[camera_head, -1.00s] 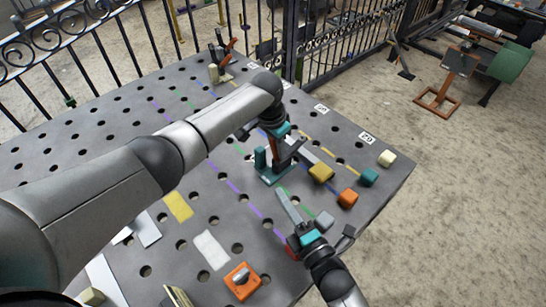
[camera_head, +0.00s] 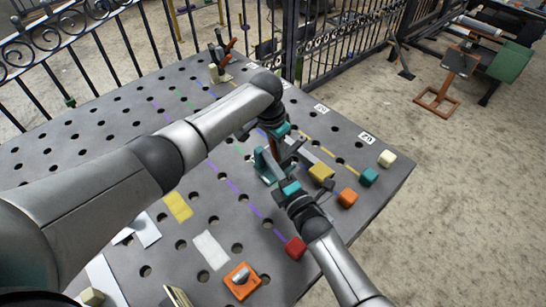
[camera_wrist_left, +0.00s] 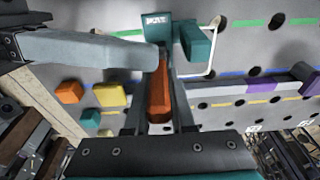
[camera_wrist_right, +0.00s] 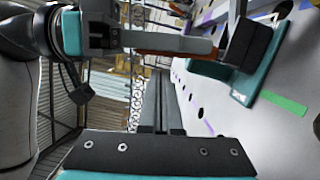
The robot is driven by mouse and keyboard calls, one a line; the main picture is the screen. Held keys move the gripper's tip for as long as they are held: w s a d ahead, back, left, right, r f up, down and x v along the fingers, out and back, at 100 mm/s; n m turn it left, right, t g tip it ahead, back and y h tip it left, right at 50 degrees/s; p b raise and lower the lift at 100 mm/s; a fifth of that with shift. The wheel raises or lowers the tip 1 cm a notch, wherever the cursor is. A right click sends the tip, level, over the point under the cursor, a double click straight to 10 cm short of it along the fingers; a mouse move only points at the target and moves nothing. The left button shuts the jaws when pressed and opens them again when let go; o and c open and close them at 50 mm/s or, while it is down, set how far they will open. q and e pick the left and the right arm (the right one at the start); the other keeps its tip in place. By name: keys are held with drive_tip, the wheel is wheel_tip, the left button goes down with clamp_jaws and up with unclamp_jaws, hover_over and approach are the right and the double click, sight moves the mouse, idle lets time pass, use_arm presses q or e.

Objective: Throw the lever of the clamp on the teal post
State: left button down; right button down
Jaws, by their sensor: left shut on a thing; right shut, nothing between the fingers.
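The clamp on the teal post (camera_head: 263,163) stands near the table's right side, partly hidden by my grippers; its teal parts show in the left wrist view (camera_wrist_left: 196,42). Its orange lever (camera_wrist_left: 160,95) lies between my left fingers. My left gripper (camera_head: 274,146) is shut on this lever, which also shows in the right wrist view (camera_wrist_right: 170,52). My right gripper (camera_wrist_right: 162,105) is shut and empty, close beside the post. Its grey fingers reach across the left wrist view (camera_wrist_left: 90,48) to near the lever; I cannot tell whether they touch it.
Right of the clamp are yellow (camera_head: 321,173), orange (camera_head: 348,197), teal (camera_head: 368,177) and cream (camera_head: 387,158) blocks. A red block (camera_head: 295,248) and an orange knob box (camera_head: 242,281) sit at the front. Another clamp (camera_head: 221,65) stands at the back, before an iron fence (camera_head: 100,45).

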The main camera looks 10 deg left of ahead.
use_arm(q)
drive_tip(key=shift+s+f, duration=0.15)
use_arm(e)
drive_tip(key=shift+w+d+r, duration=0.1)
drive_tip(key=shift+w+d, duration=0.15)
drive_tip(key=shift+w, duration=0.15)
drive_tip(key=shift+w+d+r, duration=0.25)
drive_tip(key=shift+w+d, duration=0.2)
drive_tip(key=shift+w, duration=0.2)
use_arm(q)
drive_tip(key=c, duration=1)
unclamp_jaws()
drive_tip(key=shift+c, duration=0.2)
use_arm(e)
drive_tip(key=shift+w, duration=0.1)
use_arm(q)
drive_tip(key=shift+r, duration=0.2)
